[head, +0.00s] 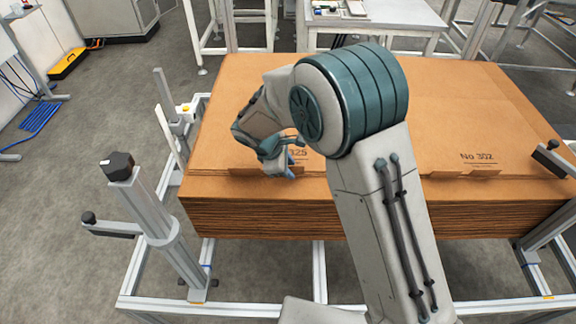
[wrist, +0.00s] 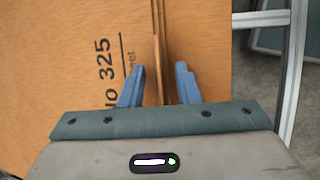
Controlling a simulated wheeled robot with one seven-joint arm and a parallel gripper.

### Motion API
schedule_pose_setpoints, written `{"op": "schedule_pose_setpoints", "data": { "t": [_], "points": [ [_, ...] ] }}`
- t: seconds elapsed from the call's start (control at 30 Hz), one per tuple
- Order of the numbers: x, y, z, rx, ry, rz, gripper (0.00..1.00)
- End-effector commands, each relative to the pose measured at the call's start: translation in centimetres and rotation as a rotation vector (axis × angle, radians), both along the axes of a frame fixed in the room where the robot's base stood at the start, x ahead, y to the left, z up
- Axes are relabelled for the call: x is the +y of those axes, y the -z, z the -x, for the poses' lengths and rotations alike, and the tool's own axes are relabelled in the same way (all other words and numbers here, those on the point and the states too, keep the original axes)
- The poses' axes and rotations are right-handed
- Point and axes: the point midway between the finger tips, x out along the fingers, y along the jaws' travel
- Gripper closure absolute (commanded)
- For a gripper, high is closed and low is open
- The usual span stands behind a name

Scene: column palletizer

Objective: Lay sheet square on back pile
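A broad pile of brown cardboard sheets (head: 250,217) lies in front of me in the head view. Its top sheet (head: 430,115) bears dark print, "No 302" at the right and "325" near my gripper. My gripper (head: 284,163) is low at the pile's front edge, left of the middle. In the wrist view my gripper (wrist: 156,70) has its two blue fingers apart, one on each side of a thin cardboard edge (wrist: 158,35). Gaps show beside that edge, so the fingers do not appear closed on it. My arm hides the middle of the pile. I cannot tell which is the back pile.
A grey metal frame (head: 240,308) surrounds the pile's front and left. A post with a black knob (head: 118,166) stands front left, and a black-tipped stop (head: 549,147) is at the right edge. A white table (head: 385,20) is behind. Floor at left is mostly clear.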

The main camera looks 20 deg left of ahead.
Motion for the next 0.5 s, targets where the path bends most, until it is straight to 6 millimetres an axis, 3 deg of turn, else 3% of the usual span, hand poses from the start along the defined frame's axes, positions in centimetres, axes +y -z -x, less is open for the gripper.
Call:
{"op": "schedule_pose_setpoints", "data": {
  "t": [0.17, 0.5],
  "points": [
    [0.6, -1.4, 0.4, -0.003, -0.001, -0.003, 0.70],
    [3.0, -8.2, 2.8, -0.003, -0.002, -0.005, 0.70]
  ]
}}
